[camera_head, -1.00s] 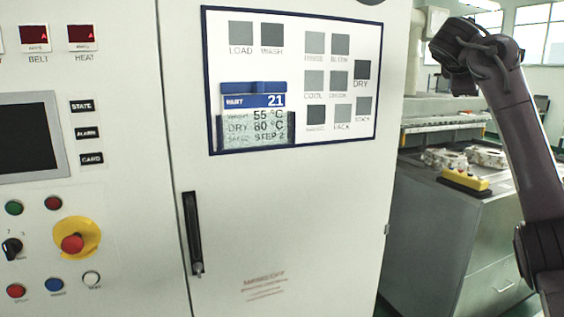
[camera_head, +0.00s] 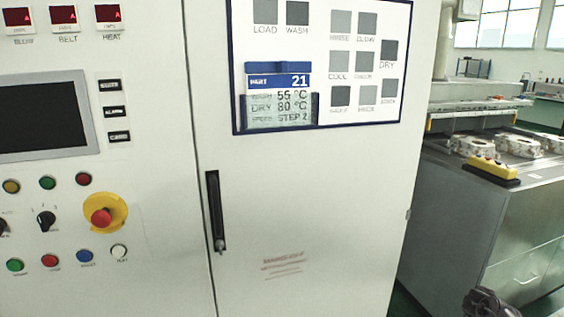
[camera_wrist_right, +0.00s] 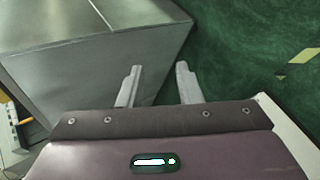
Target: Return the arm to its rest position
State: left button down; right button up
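My right gripper (camera_wrist_right: 159,86) shows in the right wrist view, with its two grey fingers apart and nothing between them. It hangs above the green floor beside a grey metal cabinet. In the head view only a dark part of my right arm (camera_head: 490,304) shows at the bottom right edge, and the right gripper is out of that picture. My left arm and left gripper are in neither view.
A white control cabinet (camera_head: 300,190) with a black handle (camera_head: 215,210) and a red emergency stop (camera_head: 102,217) fills the left and middle. A steel bench (camera_head: 470,225) at right bears castings (camera_head: 490,145) and a yellow button box (camera_head: 493,167). Green floor (camera_wrist_right: 240,60) lies open on the right.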

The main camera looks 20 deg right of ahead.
jog(key=s+d+f+g, duration=0.15)
jog(key=s+f, duration=0.25)
jog(key=s, duration=0.6)
jog(key=s+d+f, duration=0.3)
jog(key=s+f, duration=0.2)
jog(key=s, duration=0.5)
jog(key=s+d+f, duration=0.2)
jog(key=s+f, duration=0.2)
jog(key=s, duration=0.7)
jog(key=s+a+f+m+y, duration=0.1)
jog(key=s+a+f+y, duration=0.15)
jog(key=a+f, duration=0.95)
jog(key=s+a+f+m+y, duration=0.1)
jog(key=s+a+f+y, duration=0.15)
jog(key=a+f, duration=0.9)
jog(key=s+a+f+y, duration=0.1)
jog(key=a+y, duration=0.1)
jog(key=a, duration=1.6)
jog(key=s+a+f+m+g+y, duration=0.1)
jog(key=a+f+y, duration=0.1)
jog(key=a, duration=1.6)
jog(key=shift+a+f+m, duration=0.2)
jog(key=shift+a+m, duration=0.1)
jog(key=shift+a, duration=0.1)
jog(key=shift+s+d, duration=0.1)
